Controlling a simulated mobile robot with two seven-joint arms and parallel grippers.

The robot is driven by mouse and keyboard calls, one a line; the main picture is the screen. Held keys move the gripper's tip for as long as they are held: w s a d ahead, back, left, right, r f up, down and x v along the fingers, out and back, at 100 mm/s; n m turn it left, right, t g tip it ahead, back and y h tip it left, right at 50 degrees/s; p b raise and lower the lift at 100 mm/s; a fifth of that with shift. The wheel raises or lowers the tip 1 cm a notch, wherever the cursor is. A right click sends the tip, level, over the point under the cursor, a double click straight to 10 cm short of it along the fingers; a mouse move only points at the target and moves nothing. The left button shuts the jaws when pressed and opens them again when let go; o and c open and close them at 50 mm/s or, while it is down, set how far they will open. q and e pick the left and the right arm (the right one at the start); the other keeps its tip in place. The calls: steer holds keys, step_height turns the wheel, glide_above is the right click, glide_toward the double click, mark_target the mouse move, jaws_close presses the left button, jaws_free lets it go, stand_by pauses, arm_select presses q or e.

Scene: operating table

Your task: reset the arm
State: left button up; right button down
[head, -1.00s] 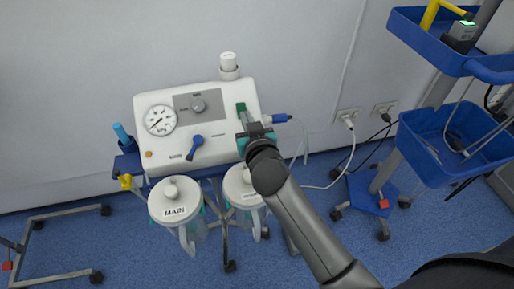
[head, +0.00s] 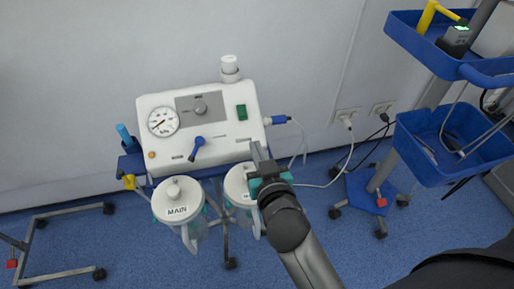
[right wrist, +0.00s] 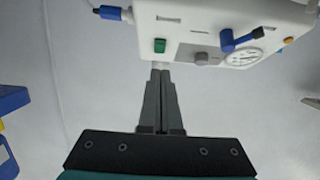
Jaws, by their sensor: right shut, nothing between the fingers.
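My right gripper (head: 260,155) is at the lower right edge of the white suction machine (head: 218,140) in the head view, in front of the right-hand jar. Its fingers are shut and empty. In the right wrist view, the shut fingers (right wrist: 161,75) point toward the machine, whose green switch (right wrist: 159,46) shows just beyond the tips. The green switch (head: 242,112) is uncovered in the head view. I cannot tell whether the fingers touch the machine. My left gripper is not in view.
Two clear jars with white lids hang below the machine, the left one (head: 178,200) marked MAIN; my right gripper partly hides the other. A blue-tray cart (head: 450,150) stands at the right. Wall sockets (head: 347,115) with cables are between.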

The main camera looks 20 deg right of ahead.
stand_by(0.5)
steer(key=s+d+f+n+g+y, duration=0.1)
steer(key=s+f+n+g, duration=0.1)
steer(key=s+f+g, duration=0.5)
steer(key=s+d+f+n+g+y, duration=0.1)
steer(key=s+g, duration=0.4)
steer(key=s, duration=0.7)
step_height(320, 180, down, 22)
steer(key=d, duration=0.2)
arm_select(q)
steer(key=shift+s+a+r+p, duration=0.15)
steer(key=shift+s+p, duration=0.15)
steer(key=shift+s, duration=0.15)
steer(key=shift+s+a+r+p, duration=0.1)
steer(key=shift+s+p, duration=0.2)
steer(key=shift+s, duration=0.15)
arm_select(e)
steer(key=s+d+f+g+h, duration=0.1)
steer(key=s+d+f, duration=0.4)
steer(key=s+f, duration=0.6)
steer(key=shift+s+d+f+n, duration=0.2)
steer(key=shift+f+n, duration=0.1)
steer(key=shift+f, duration=0.2)
